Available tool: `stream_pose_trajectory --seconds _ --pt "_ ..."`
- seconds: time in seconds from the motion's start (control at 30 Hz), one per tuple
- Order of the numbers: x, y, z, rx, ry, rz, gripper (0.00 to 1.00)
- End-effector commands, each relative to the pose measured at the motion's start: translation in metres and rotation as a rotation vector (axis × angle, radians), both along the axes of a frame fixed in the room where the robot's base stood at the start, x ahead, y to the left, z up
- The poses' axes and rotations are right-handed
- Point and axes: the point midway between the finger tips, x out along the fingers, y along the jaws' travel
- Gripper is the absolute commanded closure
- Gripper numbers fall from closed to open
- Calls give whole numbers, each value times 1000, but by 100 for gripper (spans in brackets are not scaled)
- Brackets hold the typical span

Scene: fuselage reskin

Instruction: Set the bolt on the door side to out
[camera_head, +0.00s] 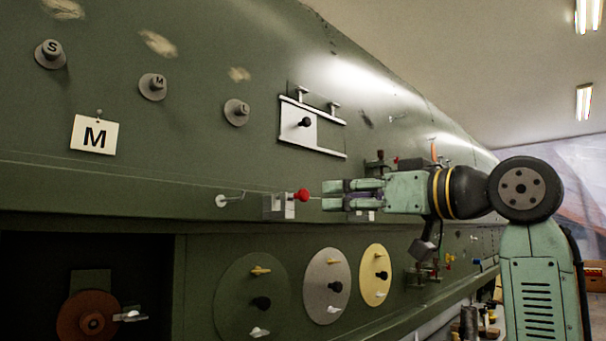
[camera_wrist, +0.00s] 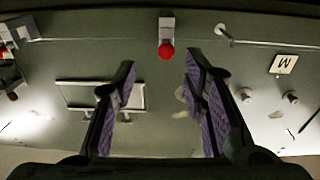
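A red round knob (camera_head: 302,195) sits at a small grey block (camera_head: 278,207) on the green fuselage side. Just left of the block, a pale peg (camera_head: 222,200) with a thin rod stands out from the skin. My gripper (camera_head: 328,194) is just right of the red knob, its fingers level and pointing at it. In the wrist view, the red knob (camera_wrist: 166,52) and block (camera_wrist: 166,24) show beyond the gap between my two spread, empty fingers (camera_wrist: 160,65). I cannot tell whether the bolt is in or out.
A white railed panel (camera_head: 326,134) with a black knob is above. Three discs (camera_head: 325,310) with handles sit below. Grey knobs marked S, M and L (camera_head: 237,118) and an M card (camera_head: 94,140) are at upper left. More fittings (camera_head: 425,270) lie behind my arm.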

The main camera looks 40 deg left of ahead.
Motion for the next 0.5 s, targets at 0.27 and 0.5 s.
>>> stream_pose_trajectory --seconds 0.27,0.5 --pt "-7 0 12 -51 12 30 61" --pt "-4 46 14 -49 11 29 61"
